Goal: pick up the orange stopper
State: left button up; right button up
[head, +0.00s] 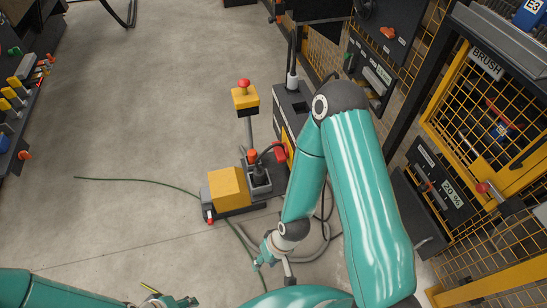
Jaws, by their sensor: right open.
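I cannot make out for sure which thing is the orange stopper.
The yellow box (228,188) sits on a low dark base. A red-topped yellow button post (244,92) stands behind it. A green hose (130,180) lies on the open concrete floor (130,100). A yellow mesh cage (490,110) fills the right side.

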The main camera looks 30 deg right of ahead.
aim_at(252, 153)
jog(key=z, duration=0.15)
jog(key=i, duration=1)
jog(key=u, duration=0.1)
